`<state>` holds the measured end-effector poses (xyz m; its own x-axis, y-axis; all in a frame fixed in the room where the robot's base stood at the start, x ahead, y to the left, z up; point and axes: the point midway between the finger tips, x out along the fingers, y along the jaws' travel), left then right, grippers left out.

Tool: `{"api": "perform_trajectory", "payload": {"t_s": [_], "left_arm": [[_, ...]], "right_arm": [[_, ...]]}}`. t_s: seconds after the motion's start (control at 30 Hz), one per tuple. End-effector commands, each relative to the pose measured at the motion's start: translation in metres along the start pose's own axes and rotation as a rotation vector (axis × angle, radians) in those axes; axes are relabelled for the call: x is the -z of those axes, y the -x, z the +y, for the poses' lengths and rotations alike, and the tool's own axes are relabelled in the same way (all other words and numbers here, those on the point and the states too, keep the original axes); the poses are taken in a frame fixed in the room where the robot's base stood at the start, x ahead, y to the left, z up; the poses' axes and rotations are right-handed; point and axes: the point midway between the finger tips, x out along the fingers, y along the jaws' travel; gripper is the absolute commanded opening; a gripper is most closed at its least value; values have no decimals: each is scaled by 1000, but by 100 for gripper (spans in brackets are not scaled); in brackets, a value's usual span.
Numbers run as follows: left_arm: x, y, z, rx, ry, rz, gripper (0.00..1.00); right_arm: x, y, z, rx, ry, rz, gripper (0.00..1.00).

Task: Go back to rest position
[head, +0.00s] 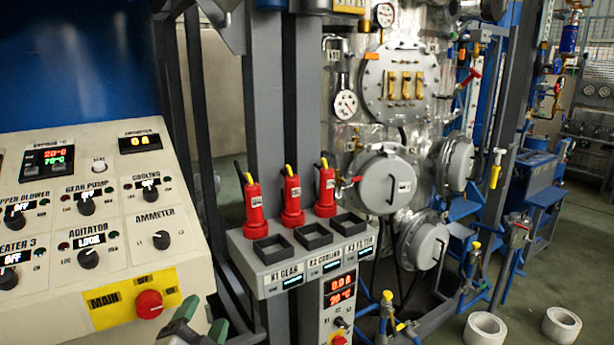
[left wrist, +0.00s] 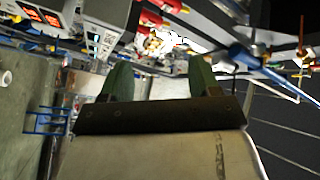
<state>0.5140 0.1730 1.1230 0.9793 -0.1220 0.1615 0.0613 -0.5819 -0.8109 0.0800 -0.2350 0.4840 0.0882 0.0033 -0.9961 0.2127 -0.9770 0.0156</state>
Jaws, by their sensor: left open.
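My left gripper (head: 201,328) shows at the bottom edge of the head view, in front of the lower right corner of the control panel. Its two green fingers stand apart with nothing between them. In the left wrist view the same gripper (left wrist: 160,84) is open and empty, with its fingers spread. It touches nothing that I can make out. My right gripper is in neither view.
A sloped beige control panel (head: 105,240) with knobs fills the left. Beside it a grey box (head: 290,262) holds three red plugs (head: 292,200). Silver vessel hatches (head: 384,183) stand behind. White rolls (head: 562,325) lie on open floor at the lower right.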

Motion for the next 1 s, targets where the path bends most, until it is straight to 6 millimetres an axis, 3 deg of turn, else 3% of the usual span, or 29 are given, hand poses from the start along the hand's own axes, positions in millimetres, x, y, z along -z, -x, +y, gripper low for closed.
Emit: {"api": "perform_trajectory", "payload": {"t_s": [0.03,0.1,0.23,0.4,0.7,1.0], "left_arm": [[-24,23,20,-70,115,-147,62],[-55,58,47,-170,259,-354,62],[-88,125,87,-330,448,-663,62],[-103,196,117,-484,591,-939,62],[-98,296,140,-699,741,-1292,62],[-142,292,206,-721,730,-1320,62]], "right_arm": [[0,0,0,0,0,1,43],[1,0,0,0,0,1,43],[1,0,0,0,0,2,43],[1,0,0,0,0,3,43],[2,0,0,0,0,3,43],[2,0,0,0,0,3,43]]}}
